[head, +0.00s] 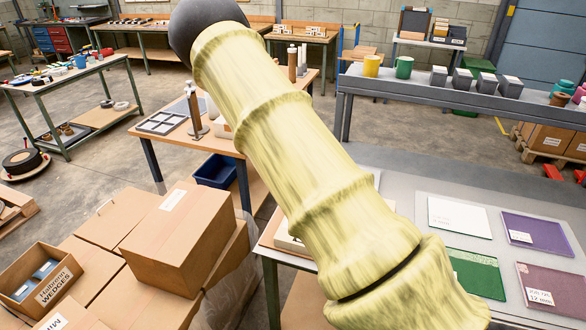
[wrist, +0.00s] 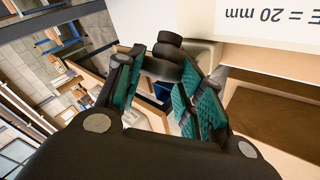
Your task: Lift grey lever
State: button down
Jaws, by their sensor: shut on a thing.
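In the wrist view my gripper (wrist: 160,88) has green ribbed pads on dark fingers. The fingers are closed in on a dark grey, rounded, stepped piece (wrist: 168,53), which appears to be part of the grey lever. The fingers hide where they touch it, and the rest of the lever cannot be made out. A pale beige body (wrist: 204,54) is just behind and to the right of this piece. In the head view the gripper and the lever do not show; a large pale yellow ribbed form covers the middle of the picture.
In the wrist view a white label (wrist: 275,18) reading "E = 20 mm" is upside down at the upper right. In the head view cardboard boxes (head: 178,235) stand at the lower left. A grey bench (head: 402,205) with coloured plates is at the right. Open floor (head: 120,170) lies at the left.

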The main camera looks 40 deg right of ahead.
jog(key=shift+w+d+r, duration=0.1)
jog(key=shift+d+r, duration=0.05)
jog(key=shift+d, duration=0.05)
jog(key=c, duration=1.3)
grip_release()
jog(key=o, duration=0.4)
jog(key=shift+c, duration=0.2)
jog(key=shift+f, duration=0.2)
jog(key=shift+a+r, duration=0.1)
jog(key=shift+a, duration=0.05)
jog(key=v, duration=1.1)
jog(key=shift+r, duration=0.35)
jog(key=shift+a, duration=0.1)
